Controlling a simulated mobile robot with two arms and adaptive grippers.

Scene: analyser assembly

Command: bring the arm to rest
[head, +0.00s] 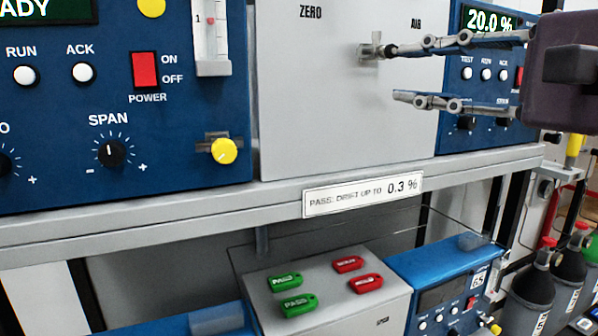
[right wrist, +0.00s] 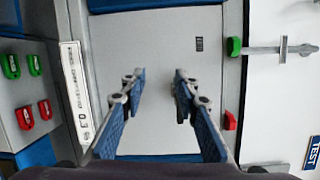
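My right gripper (head: 392,73) comes in from the right in the head view, in front of a grey panel (head: 330,120) lettered ZERO and AIR. Its two fingers are spread apart with nothing between them. The right wrist view also shows the open, empty gripper (right wrist: 158,80) facing the plain panel face (right wrist: 150,45). In the head view the upper fingertip overlaps a small metal fitting (head: 371,47) on the panel; I cannot tell whether they touch. My left gripper is in neither view.
A blue analyser (head: 120,160) stands left on the shelf, another (head: 490,95) right. A label (head: 363,194) marks the shelf edge. Below, a grey box (head: 335,312) carries green and red tags. Gas cylinders (head: 568,275) stand lower right. In the wrist view, a metal T-shaped part (right wrist: 282,48) lies right.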

